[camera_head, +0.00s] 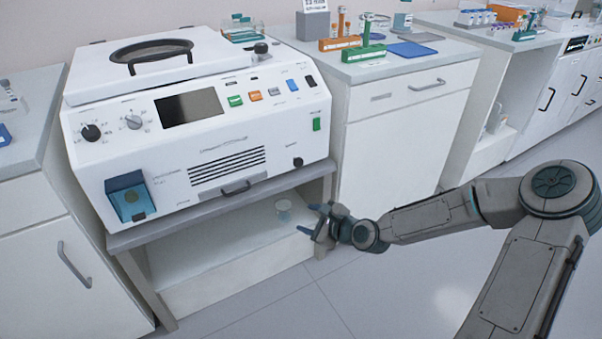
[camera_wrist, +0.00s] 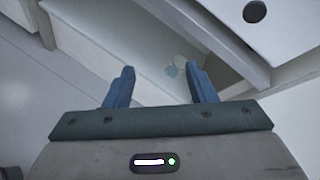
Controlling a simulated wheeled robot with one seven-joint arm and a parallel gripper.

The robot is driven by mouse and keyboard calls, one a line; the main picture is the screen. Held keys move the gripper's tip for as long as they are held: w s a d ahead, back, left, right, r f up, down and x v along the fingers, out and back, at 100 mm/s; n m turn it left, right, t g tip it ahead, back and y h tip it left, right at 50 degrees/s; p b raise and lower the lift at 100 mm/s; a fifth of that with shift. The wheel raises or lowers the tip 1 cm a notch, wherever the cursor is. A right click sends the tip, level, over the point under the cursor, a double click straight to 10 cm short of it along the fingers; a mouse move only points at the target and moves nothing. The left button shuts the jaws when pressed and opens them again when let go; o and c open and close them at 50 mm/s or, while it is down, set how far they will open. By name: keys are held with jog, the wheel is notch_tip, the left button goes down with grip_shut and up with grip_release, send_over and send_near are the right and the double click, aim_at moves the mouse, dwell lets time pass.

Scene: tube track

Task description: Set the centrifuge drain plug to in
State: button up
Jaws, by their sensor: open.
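The white centrifuge (camera_head: 200,130) stands on a grey-topped bench, its front panel facing me. A small black round plug (camera_head: 298,162) sits low at the right of its front, apparently the drain plug; how far in it sits I cannot tell. A black round spot at the top right of the wrist view (camera_wrist: 255,11) looks like the same plug. My gripper (camera_head: 309,218) is open and empty, below and slightly right of the plug, in front of the open shelf. Its two blue fingers (camera_wrist: 160,85) are apart in the wrist view, touching nothing.
The grey bench edge (camera_head: 225,205) juts out above the shelf. A white cabinet (camera_head: 395,150) stands to the right. The floor in front is clear.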

aim_at(300, 162)
jog(key=w+d+r+m+t+b, duration=0.2)
jog(key=w+d+r+m+t, duration=0.3)
jog(key=m, duration=0.4)
jog(key=shift+t, duration=0.7)
jog(key=b+x, duration=0.1)
jog(key=x, duration=0.6)
jog(key=b+x, duration=0.2)
jog(key=x, duration=0.6)
jog(key=shift+a+r, duration=0.2)
jog(key=shift+a, duration=0.15)
grip_shut()
